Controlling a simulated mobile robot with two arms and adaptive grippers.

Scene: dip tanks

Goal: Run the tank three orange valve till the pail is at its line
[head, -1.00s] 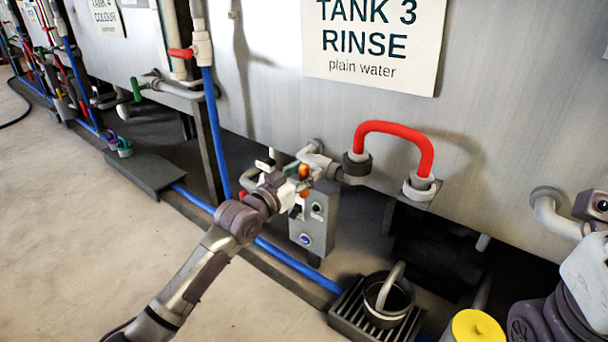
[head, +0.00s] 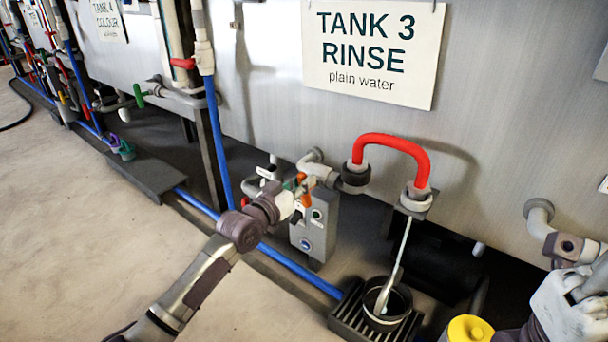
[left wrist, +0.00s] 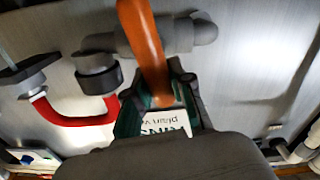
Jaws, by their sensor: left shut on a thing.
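The orange valve handle (head: 301,180) sits on the grey pipework below the TANK 3 RINSE sign (head: 370,50). My left gripper (head: 298,190) is shut on it. In the left wrist view the orange handle (left wrist: 143,45) runs down between the green-edged fingers (left wrist: 158,100). A pale stream falls from the outlet of the red hose (head: 393,142) into the dark pail (head: 386,304). The pail stands upright on a slatted grate. Its fill line and water level are too small to tell. My right arm shows at the right edge; its fingertips are not clear.
A grey control box (head: 315,228) with buttons stands just right of my left gripper. A blue pipe (head: 285,262) runs low along the floor's edge. A yellow-topped container (head: 470,328) is right of the grate (head: 345,318). Open floor lies at left.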

